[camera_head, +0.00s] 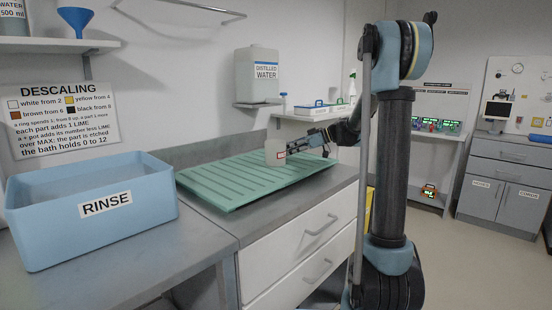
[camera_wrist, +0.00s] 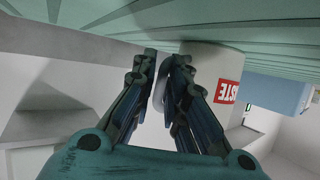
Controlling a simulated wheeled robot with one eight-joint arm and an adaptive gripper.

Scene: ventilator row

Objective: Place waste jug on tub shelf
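The waste jug (camera_head: 275,152) is a small white jug with a red label, at the far part of the green ribbed drain mat (camera_head: 225,182). In the wrist view its pale body (camera_wrist: 207,75) with the red label shows right of the fingers, close against the mat. My gripper (camera_head: 293,147) reaches it from the right. In the wrist view the two fingers (camera_wrist: 165,62) are close together with the jug's curved handle between them. Whether the jug's base touches the mat is hard to tell. A shelf (camera_head: 300,118) behind bears low blue-and-white tubs (camera_head: 320,110).
A blue RINSE basin (camera_head: 90,205) stands left on the counter. A DISTILLED WATER can (camera_head: 256,75) sits on a small wall shelf (camera_head: 258,104) above the mat. A spray bottle (camera_head: 352,87) and a small blue-capped bottle (camera_head: 283,102) stand near the tubs. Open floor lies to the right.

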